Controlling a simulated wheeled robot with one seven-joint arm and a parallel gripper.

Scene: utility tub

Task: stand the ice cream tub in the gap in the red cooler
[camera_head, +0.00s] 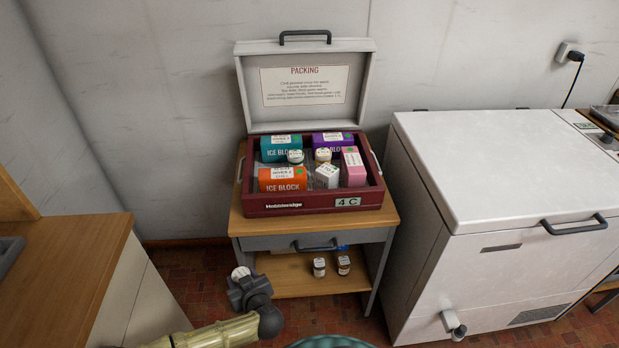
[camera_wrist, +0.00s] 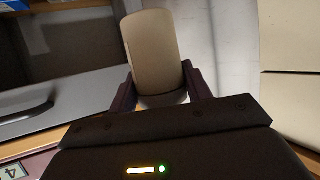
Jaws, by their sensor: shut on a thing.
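The red cooler (camera_head: 317,207) stands open on a small wooden cabinet, its lid tilted up at the back. It holds a teal ice block (camera_head: 280,149), a purple one (camera_head: 338,145), an orange one (camera_head: 283,181), a pink carton (camera_head: 353,170), a white carton (camera_head: 327,177) and small jars. Narrow dark spaces show between them; I cannot tell which is the gap. My gripper (camera_head: 241,282) is in front of the cabinet's left side, below the cooler. In the wrist view, my gripper (camera_wrist: 157,90) is shut on a plain cream cylinder, seemingly the ice cream tub (camera_wrist: 152,48).
The cabinet has a drawer (camera_head: 318,240) and a lower shelf with two small jars (camera_head: 319,267). A white chest freezer (camera_head: 500,165) stands close on the right. A wooden counter (camera_head: 65,265) is on the left.

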